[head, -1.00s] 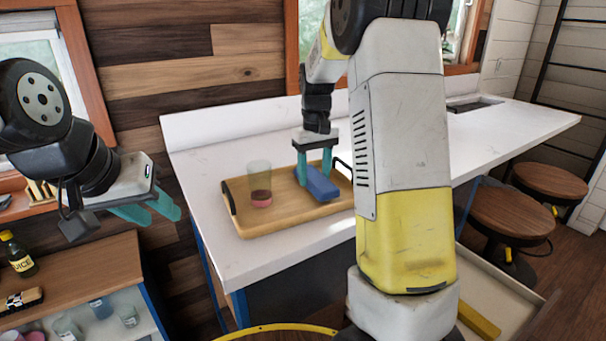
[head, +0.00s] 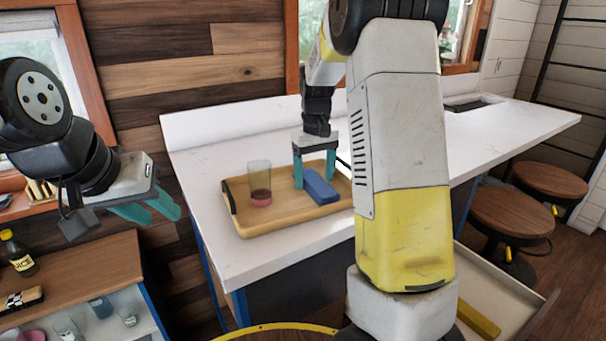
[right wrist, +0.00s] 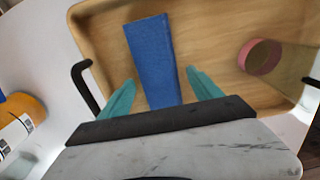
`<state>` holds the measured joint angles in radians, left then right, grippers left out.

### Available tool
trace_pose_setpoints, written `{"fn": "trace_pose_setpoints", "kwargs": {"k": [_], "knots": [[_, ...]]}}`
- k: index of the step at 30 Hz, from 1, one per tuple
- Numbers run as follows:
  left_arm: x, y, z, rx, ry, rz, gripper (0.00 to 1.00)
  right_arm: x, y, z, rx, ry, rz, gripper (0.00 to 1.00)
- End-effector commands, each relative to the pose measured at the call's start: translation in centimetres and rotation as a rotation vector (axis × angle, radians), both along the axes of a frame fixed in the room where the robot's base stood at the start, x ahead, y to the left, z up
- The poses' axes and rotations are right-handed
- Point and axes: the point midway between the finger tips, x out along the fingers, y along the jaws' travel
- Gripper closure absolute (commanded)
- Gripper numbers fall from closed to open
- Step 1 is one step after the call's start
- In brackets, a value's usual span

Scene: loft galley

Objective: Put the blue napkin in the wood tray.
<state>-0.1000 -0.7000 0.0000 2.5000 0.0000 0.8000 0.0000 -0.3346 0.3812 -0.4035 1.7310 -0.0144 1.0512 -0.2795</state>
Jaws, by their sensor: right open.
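The blue napkin (head: 320,187), a folded flat bar, lies inside the wood tray (head: 262,227) on the white counter. It also shows in the right wrist view (right wrist: 153,60), resting on the tray's floor. My right gripper (head: 315,176) is open above the tray. Its teal fingers (right wrist: 160,88) stand on either side of the napkin's near end, apart from it. My left gripper (head: 150,212) is off to the left, away from the tray, and empty; its fingers show a gap between them.
A clear glass with a pink base (head: 260,184) stands in the tray left of the napkin. The tray has dark handles (head: 229,197). A juice bottle (head: 18,253) stands on the wooden shelf at lower left.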

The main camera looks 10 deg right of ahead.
Motion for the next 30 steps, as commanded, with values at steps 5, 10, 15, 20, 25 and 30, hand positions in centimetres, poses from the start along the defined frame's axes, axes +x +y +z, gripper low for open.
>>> {"fn": "trace_pose_setpoints", "kwargs": {"k": [5, 10, 15, 20, 25, 30], "knots": [[0.0, 0.0, 0.0, 0.0, 0.0, 0.0, 0.64, 0.1, 0.0, 3.2, 0.0, -0.006, 0.001, 0.26], [0.0, 0.0, 0.0, 0.0, 0.0, 0.0, 0.64, 0.1, 0.0, 7.0, 0.001, -0.007, 0.0, 0.26], [0.0, 0.0, 0.0, 0.0, 0.0, 0.0, 0.64, 0.1, 0.0, 10.0, 0.0, -0.004, 0.0, 0.26], [0.0, 0.0, 0.0, 0.0, 0.0, 0.0, 0.64, 0.0, 0.0, 11.5, 0.001, -0.005, 0.0, 0.26], [0.0, 0.0, 0.0, 0.0, 0.0, 0.0, 0.64, -2.3, -0.2, 12.8, 0.043, -0.046, -0.021, 0.26], [0.0, 0.0, 0.0, 0.0, 0.0, 0.0, 0.64, -8.2, 0.1, 14.3, 0.137, -0.164, -0.066, 0.26]]}}
